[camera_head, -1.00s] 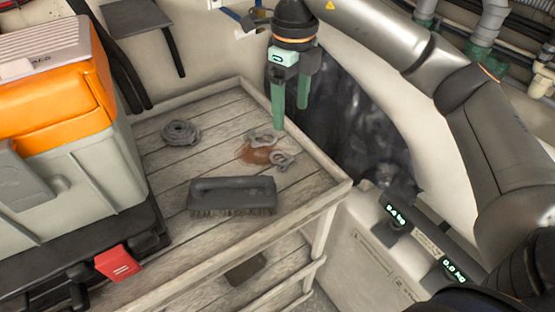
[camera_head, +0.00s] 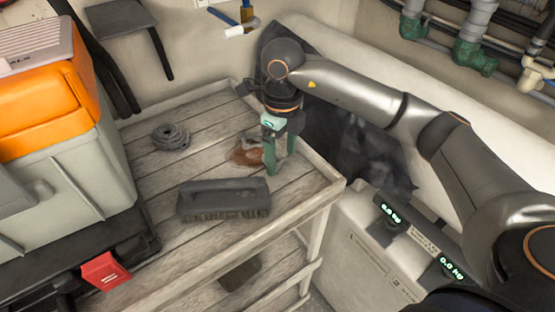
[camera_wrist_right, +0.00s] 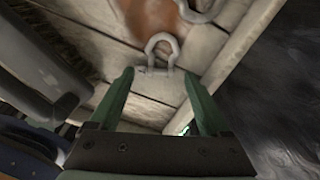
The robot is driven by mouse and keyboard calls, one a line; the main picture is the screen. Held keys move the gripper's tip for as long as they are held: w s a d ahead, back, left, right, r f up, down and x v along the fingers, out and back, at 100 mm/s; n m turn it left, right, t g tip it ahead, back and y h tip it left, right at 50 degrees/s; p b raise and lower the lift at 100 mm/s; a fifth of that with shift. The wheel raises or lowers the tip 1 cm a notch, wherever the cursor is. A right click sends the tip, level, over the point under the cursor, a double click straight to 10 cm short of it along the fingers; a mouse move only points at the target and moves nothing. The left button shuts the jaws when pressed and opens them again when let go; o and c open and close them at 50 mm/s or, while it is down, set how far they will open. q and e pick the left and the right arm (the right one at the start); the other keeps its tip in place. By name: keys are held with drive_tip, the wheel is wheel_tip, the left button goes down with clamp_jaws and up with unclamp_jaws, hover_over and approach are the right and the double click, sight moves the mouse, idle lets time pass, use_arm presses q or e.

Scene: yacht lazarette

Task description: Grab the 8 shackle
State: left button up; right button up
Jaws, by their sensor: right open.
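Two grey metal shackles lie by a rust-brown stain on the slatted wooden shelf (camera_head: 225,155). In the right wrist view, one shackle (camera_wrist_right: 160,44) lies just beyond and between my fingertips, its bow pointing away. The other shackle (camera_wrist_right: 197,12) is farther off at the top edge, partly cut off. I cannot read a size on either. My right gripper (camera_head: 280,168) points down over the shelf, open and empty; it also shows in the right wrist view (camera_wrist_right: 158,76). In the head view it hides the nearer shackle. My left gripper is not in view.
A black brush (camera_head: 223,199) lies in front of the gripper, and a coil of rope (camera_head: 171,136) lies behind left. An orange and grey case (camera_head: 60,150) stands at the left. The shelf's raised right edge (camera_head: 325,175) runs close beside the gripper.

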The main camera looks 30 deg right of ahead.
drive_tip(key=shift+f, duration=0.25)
clamp_jaws()
idle(0.5)
